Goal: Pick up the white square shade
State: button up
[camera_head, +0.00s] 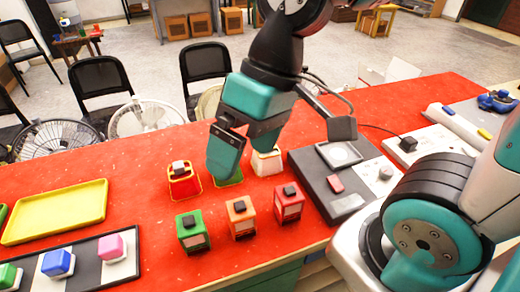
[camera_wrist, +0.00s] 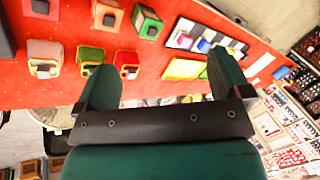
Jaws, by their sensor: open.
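The white square shade (camera_head: 266,162) stands on the red table in the back row, just right of my gripper (camera_head: 224,176) in the head view. In the wrist view the white shade (camera_wrist: 44,50) is at the left, outside the fingers. My gripper (camera_wrist: 163,82) is open, with nothing between its fingers. In the head view it hangs in front of a green shade (camera_head: 232,180) and hides most of it. I cannot tell how high the fingertips are above the table.
A red shade (camera_head: 183,182) stands left of the gripper. Green (camera_head: 192,233), orange (camera_head: 240,218) and red (camera_head: 289,203) blocks form the front row. A dark flat device (camera_head: 322,190) lies to the right. A yellow tray (camera_head: 20,228) and a dark tray (camera_head: 85,279) with coloured blocks lie left.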

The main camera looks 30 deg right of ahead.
jog(key=w+d+f+m+y+b, duration=0.1)
jog(key=w+d+f+m+y, duration=0.15)
jog(key=w+d+m, duration=0.45)
jog(key=w+d+f+m+y+b, duration=0.1)
jog(key=w+d+f+m, duration=0.3)
jog(key=w, duration=0.5)
jog(key=w+d+f+m+t+y, duration=0.1)
jog(key=d+f+m+y, duration=0.1)
jog(key=d+f+m, duration=0.4)
jog(key=d+f+m+t+y+b, duration=0.1)
jog(key=d+m, duration=0.3)
jog(key=d, duration=0.3)
jog(key=w+d+f+m+t+y, duration=0.1)
jog(key=d+f+m+y, duration=0.1)
jog(key=d+f+m, duration=0.4)
jog(key=n, duration=0.1)
send_near(265, 165)
jog(key=w+a, duration=0.1)
jog(key=w+r, duration=0.1)
jog(key=w+a+r, duration=0.1)
jog(key=w, duration=0.1)
jog(key=shift+w+a, duration=0.1)
jog(key=shift+a, duration=0.25)
jog(key=shift+p+x, duration=0.5)
jog(key=shift+x, duration=2.5)
jog(key=c, duration=1)
jog(key=shift+c, duration=0.2)
